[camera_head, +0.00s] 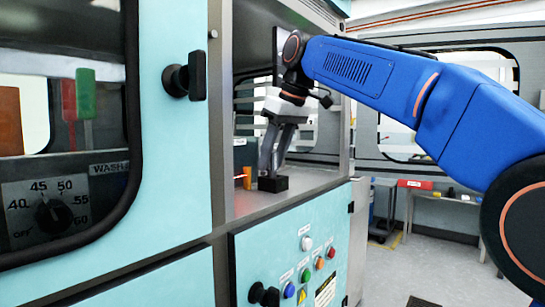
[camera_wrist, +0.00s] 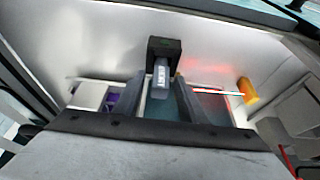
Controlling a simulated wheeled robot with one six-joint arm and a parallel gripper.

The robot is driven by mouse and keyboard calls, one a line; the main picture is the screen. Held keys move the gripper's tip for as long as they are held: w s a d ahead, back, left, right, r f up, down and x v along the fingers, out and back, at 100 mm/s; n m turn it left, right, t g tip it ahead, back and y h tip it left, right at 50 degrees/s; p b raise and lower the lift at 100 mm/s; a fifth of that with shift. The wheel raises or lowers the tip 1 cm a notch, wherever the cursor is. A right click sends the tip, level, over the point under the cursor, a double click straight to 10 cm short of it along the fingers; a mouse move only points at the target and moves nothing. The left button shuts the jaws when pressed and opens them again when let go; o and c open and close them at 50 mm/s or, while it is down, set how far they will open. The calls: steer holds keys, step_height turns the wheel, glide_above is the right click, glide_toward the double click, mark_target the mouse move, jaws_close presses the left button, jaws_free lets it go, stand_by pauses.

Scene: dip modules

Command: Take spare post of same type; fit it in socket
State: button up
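My gripper (camera_head: 272,160) points down inside the cabinet, its two fingers just above a black block (camera_head: 272,183) on the shelf. In the wrist view the black block (camera_wrist: 165,47) is just beyond the fingertips. A grey post (camera_wrist: 160,78) with pale lettering runs from the block between the fingers of my gripper (camera_wrist: 161,82). Narrow gaps seem to show on both sides of the post, so the fingers look open around it. How deep the post sits in the block is hidden.
An orange piece (camera_wrist: 248,90) stands to the right in the wrist view, with a red-lit strip beside it. A purple piece (camera_wrist: 112,101) and a white block (camera_wrist: 88,95) are at left. The cabinet's frame (camera_head: 221,120) bounds the opening at left.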

steer(key=shift+r, duration=0.1)
steer(key=v, duration=1.2)
steer(key=s+d+f+m+t+h, duration=0.1)
steer(key=s+d+f+m, duration=0.25)
steer(key=d+f, duration=0.5)
steer(key=s+d+f+m+h, duration=0.1)
steer(key=s+d+f+m, duration=0.1)
steer(key=s+d+f, duration=0.45)
steer(key=s+d+f+m, duration=0.1)
steer(key=s+d+f, duration=0.2)
steer(key=f, duration=0.9)
steer(key=s+d+f+m+h, duration=0.1)
steer(key=s+d+f, duration=0.3)
steer(key=s+f, duration=0.4)
steer(key=s+d+f+m+t, duration=0.1)
steer(key=s+d+f+m, duration=0.2)
steer(key=f, duration=1.3)
steer(key=s+d, duration=0.1)
steer(key=s, duration=0.2)
steer(key=shift+s+f+h, duration=0.15)
steer(key=shift+f+h, duration=0.15)
steer(key=shift+f, duration=0.1)
